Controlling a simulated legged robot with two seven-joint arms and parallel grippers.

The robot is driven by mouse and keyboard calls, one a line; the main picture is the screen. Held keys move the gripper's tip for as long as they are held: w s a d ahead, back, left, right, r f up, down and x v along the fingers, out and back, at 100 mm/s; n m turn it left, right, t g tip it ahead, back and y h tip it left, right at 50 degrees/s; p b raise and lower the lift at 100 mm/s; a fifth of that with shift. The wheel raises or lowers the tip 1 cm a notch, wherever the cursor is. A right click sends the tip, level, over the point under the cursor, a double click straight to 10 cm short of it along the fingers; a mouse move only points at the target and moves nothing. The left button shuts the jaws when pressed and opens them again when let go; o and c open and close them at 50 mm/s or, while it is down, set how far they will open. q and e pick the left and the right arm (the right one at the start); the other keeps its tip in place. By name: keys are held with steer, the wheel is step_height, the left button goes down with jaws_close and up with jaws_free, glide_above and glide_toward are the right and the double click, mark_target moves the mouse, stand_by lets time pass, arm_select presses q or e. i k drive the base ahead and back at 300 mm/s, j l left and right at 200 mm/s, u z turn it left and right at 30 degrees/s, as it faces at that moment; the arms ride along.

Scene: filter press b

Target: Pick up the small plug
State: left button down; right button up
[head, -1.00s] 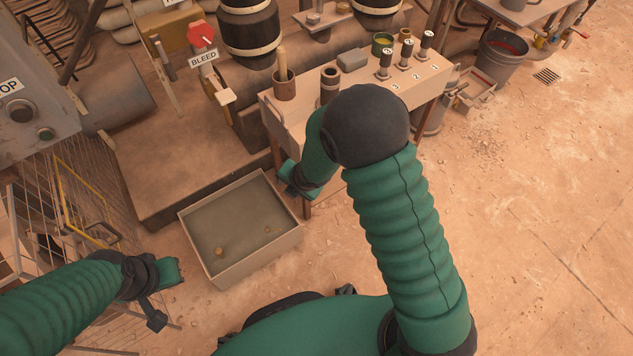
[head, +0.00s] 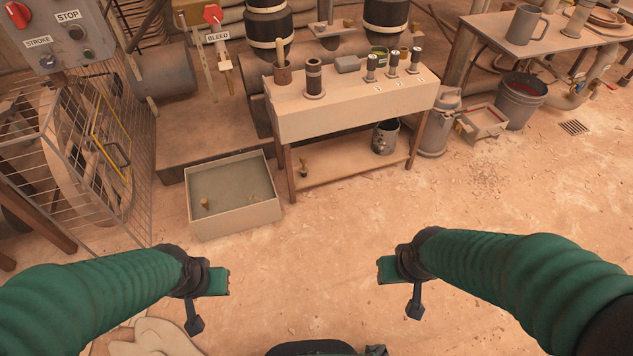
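I cannot tell for sure which thing is the small plug. A small tan-topped piece (head: 205,203) stands in the shallow grey tray (head: 236,222) on the floor, and a fainter small piece (head: 253,196) lies near its right side. Another small dark piece with a tan top (head: 303,169) stands at the left end of the table's lower shelf. My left gripper (head: 195,324) hangs low in front of the tray, apart from it. My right gripper (head: 415,309) hangs over bare floor in front of the table. Neither visibly holds anything; their fingers are too small to read.
The bench (head: 340,118) carries a dark cylinder (head: 314,76), a brown cup (head: 282,73), a grey block (head: 347,65) and numbered black-topped posts (head: 392,62). A wire cage (head: 85,150) stands at left, a bucket (head: 520,98) at right. The middle floor is clear.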

mark_target(303, 170)
steer(key=i+u, duration=0.15)
steer(key=i, duration=0.35)
steer(key=i+l+u, duration=0.15)
steer(key=i, duration=0.35)
steer(key=i+l+u, duration=0.15)
steer(key=i, duration=0.35)
